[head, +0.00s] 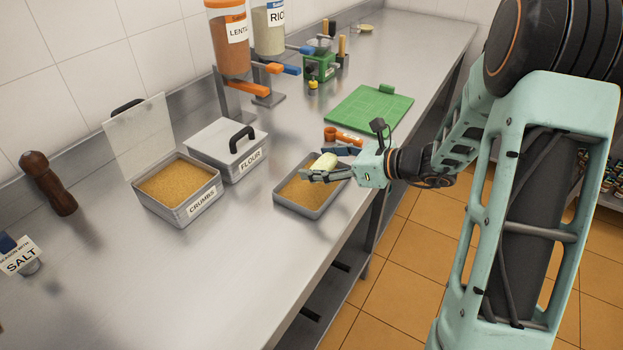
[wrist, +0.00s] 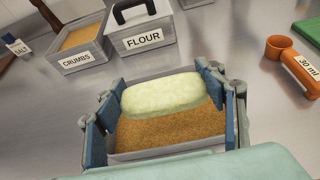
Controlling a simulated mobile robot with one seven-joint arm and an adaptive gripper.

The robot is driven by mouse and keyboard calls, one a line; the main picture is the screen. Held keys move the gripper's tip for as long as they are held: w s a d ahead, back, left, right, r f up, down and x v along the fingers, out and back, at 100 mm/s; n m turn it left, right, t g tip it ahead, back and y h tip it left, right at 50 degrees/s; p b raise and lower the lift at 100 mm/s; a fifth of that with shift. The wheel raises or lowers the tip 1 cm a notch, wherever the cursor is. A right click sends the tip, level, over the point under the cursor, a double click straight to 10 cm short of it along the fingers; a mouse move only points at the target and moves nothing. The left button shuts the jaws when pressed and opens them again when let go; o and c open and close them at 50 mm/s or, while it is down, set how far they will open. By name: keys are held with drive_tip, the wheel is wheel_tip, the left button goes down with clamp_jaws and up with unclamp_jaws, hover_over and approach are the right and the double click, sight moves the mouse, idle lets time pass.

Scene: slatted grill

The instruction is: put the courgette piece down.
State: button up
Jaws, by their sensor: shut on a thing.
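The courgette piece (wrist: 164,94) is a pale green, rounded block. It also shows in the head view (head: 325,162). My gripper (head: 324,165) is shut on it, with a blue-padded finger at each end of the piece in the wrist view (wrist: 162,98). The piece is over a grey metal tray (head: 297,211) holding brown crumbs (wrist: 165,136). Whether the piece touches the crumbs is hard to tell; it appears to be above them. My gripper hides part of the tray's right side in the head view.
A container labelled CRUMBS (head: 177,190), its lid raised, and a lidded FLOUR container (head: 227,150) stand left of the tray. An orange measuring scoop (wrist: 296,68) and a green board (head: 369,108) lie behind it. The front-left steel counter (head: 200,280) is clear.

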drive_tip(key=a+f, duration=0.1)
drive_tip(key=w+a+f, duration=0.1)
drive_tip(key=shift+f, duration=1.95)
drive_tip(key=shift+f+b, duration=0.15)
drive_tip(key=shift+b, duration=0.25)
drive_tip(key=o, duration=1.1)
drive_tip(key=shift+o, duration=0.2)
drive_tip(key=shift+r, duration=0.2)
drive_tip(key=v, duration=1.2)
drive_tip(key=shift+f, duration=0.1)
